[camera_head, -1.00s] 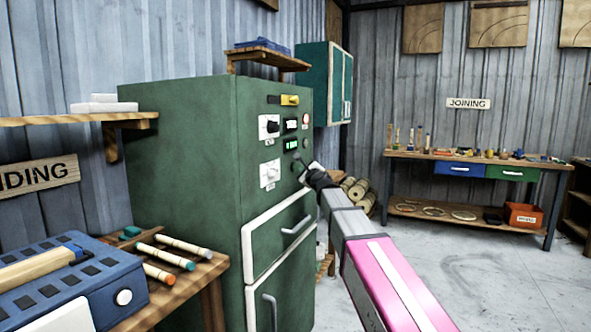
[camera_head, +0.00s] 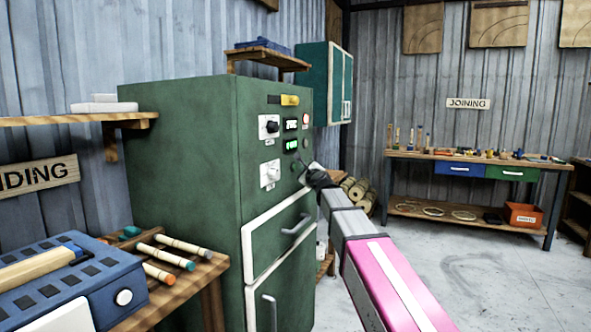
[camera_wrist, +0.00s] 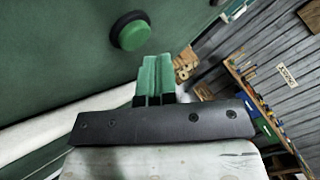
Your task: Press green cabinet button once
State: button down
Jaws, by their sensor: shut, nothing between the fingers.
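The green cabinet (camera_head: 185,150) stands left of centre in the head view, with a control panel on its front. In the wrist view a round green button (camera_wrist: 131,35) in a dark ring sits on the cabinet face, above and left of my fingertips. My gripper (camera_wrist: 153,62) is shut and empty, its two green fingers side by side. The fingertips appear apart from the button in that view. In the head view my gripper (camera_head: 298,161) is small and dark beside the lower right of the panel; exact contact there is too small to tell.
The panel carries dials (camera_head: 271,126), lit displays (camera_head: 291,145) and a yellow switch (camera_head: 290,100). Below are white-edged doors with handles (camera_head: 297,225). A bench with rods (camera_head: 175,262) stands at front left. The floor (camera_head: 470,270) at right is clear.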

jog(key=shift+a, duration=0.15)
jog(key=shift+w+a, duration=0.15)
jog(key=shift+a, duration=0.1)
jog(key=shift+w+a, duration=0.15)
jog(key=shift+a, duration=0.25)
dwell(1.0)
jog(key=shift+d, duration=0.15)
dwell(0.3)
jog(key=shift+s+d, duration=0.35)
jog(key=shift+d, duration=0.3)
jog(key=shift+s+d, duration=0.3)
jog(key=shift+d, duration=0.5)
jog(key=shift+s+d, duration=0.25)
jog(key=shift+d, duration=0.5)
jog(key=shift+s+d, duration=0.3)
jog(key=shift+d, duration=0.5)
